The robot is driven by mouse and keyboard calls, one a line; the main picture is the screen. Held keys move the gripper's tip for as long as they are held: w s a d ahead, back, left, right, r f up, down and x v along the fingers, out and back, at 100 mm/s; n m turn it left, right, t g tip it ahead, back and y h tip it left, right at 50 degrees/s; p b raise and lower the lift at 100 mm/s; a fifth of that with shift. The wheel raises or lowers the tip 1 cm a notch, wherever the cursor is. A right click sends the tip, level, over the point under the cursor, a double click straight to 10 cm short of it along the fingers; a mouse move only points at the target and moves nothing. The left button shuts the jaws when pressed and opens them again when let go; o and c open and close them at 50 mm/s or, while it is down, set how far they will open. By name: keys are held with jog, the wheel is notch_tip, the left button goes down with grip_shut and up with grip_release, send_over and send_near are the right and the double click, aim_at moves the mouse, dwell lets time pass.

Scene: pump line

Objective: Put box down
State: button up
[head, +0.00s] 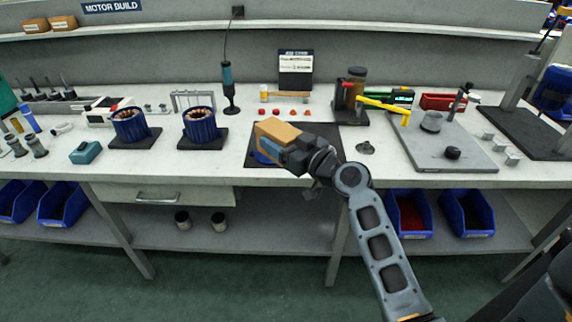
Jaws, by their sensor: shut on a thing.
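A tan cardboard-coloured box (275,132) is held at the end of my arm, over the dark mat (255,159) in the middle of the bench. My gripper (285,147) is shut on the box; its fingertips are partly hidden by the wrist. A blue round thing under the box is mostly hidden. I cannot tell whether the box touches anything below it.
The bench (225,170) is crowded: two blue motor stators (130,126) stand left, a grey plate with a fixture (430,150) right. A job card (296,63) stands behind.

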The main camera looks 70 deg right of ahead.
jog(key=shift+w+d+f, duration=0.55)
jog(key=shift+d+f, duration=1.25)
jog(key=shift+d, duration=0.05)
jog(key=shift+w+d+f, duration=0.5)
jog(key=shift+d+f, duration=1.3)
jog(key=shift+w+d+f, duration=0.55)
jog(key=shift+d+f, duration=1.25)
jog(key=shift+d, duration=0.05)
jog(key=shift+f, duration=0.2)
jog(key=o, duration=1.2)
jog(key=shift+r, duration=0.15)
